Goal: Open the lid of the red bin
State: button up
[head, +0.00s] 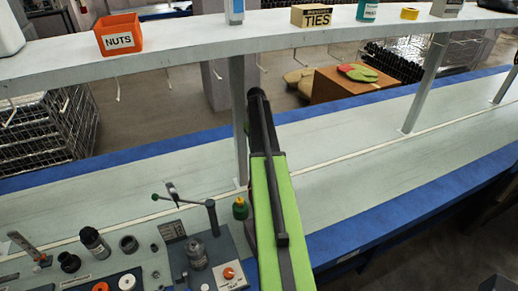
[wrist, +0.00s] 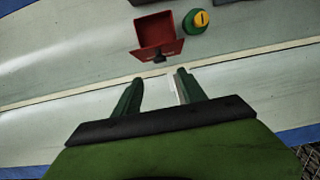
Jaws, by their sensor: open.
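The red bin (wrist: 155,32) shows in the wrist view at the top centre, on the pale bench. Its far part is a darker square framed by red edges. A brighter red panel with a small dark knob (wrist: 160,58) is on the side facing me. I cannot tell for sure whether the lid is raised. My gripper (wrist: 158,77) is open and empty, its two green fingers apart. The fingertips point at the bin, short of the knob, with a gap between. In the head view my arm covers the place where the bin stands.
A green bottle with a yellow top (wrist: 195,20) stands right beside the bin; it also shows in the head view (head: 240,208). A shelf post (head: 238,120) rises near my arm. A grey device (head: 210,260) and small parts crowd the lower left. The bench (head: 370,160) is clear to the right.

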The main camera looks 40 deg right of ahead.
jog(key=r+p, duration=0.1)
jog(key=r, duration=0.1)
jog(key=r+p, duration=0.1)
jog(key=r, duration=0.1)
jog(key=r+p, duration=0.2)
jog(key=shift+w+d, duration=0.1)
jog(key=shift+w, duration=0.2)
jog(key=shift+f, duration=0.15)
jog(key=shift+c, duration=0.2)
